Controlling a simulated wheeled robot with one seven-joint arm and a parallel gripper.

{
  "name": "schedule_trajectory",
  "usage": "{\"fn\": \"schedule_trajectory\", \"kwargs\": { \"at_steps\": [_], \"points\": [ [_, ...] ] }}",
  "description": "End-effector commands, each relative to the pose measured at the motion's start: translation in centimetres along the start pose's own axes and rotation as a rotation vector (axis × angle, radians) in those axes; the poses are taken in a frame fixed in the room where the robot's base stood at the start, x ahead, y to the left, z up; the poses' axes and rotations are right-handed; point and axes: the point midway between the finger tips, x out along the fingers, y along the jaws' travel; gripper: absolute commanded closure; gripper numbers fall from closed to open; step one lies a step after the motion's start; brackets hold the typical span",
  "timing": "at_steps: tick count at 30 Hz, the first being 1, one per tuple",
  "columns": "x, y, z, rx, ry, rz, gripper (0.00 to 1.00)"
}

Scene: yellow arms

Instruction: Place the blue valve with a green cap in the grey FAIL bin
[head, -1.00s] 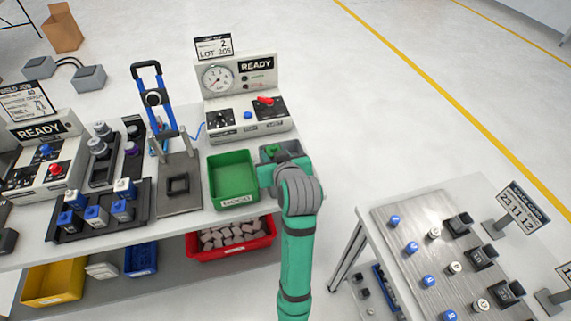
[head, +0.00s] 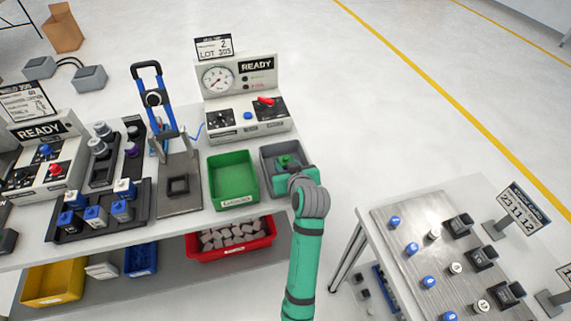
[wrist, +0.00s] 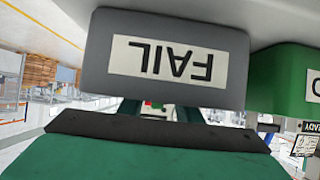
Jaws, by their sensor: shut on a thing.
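The grey FAIL bin (head: 268,170) stands on the bench, right of the green bin; its FAIL label shows upside down in the wrist view (wrist: 172,60). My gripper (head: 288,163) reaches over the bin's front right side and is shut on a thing. A green piece (head: 285,160) shows at the fingertips, within the bin's outline; it may be the cap of the valve. No blue valve body can be made out there. In the wrist view the gripper's green body fills the bottom and hides most of the held thing. Whether it touches the bin floor cannot be told.
The green bin (head: 232,203) is close on the left. A test panel reading READY (head: 250,100) stands behind the grey bin. A press (head: 178,185) and a tray of blue valves (head: 55,230) lie further left. A second table (head: 400,270) is at right.

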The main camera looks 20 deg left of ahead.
Motion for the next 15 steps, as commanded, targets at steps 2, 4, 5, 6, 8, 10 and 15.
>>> {"fn": "schedule_trajectory", "kwargs": {
  "at_steps": [2, 4, 5, 6, 8, 10, 15],
  "points": [
    [0.00, -0.01, -0.01, 0.000, 0.000, 0.000, 0.92],
    [0.07, -0.02, 0.14, 0.000, 0.000, 0.000, 0.92],
    [0.11, -0.02, 0.22, 0.000, 0.000, 0.000, 0.92],
    [0.14, -0.03, 0.29, 0.000, -0.001, 0.000, 0.67],
    [0.13, -0.02, 0.25, 0.000, 0.000, 0.000, 0.52],
    [0.12, -0.02, 0.24, 0.000, 0.000, 0.000, 0.50],
    [0.12, -0.03, 0.23, 0.000, 0.000, 0.000, 0.50]
  ]
}}
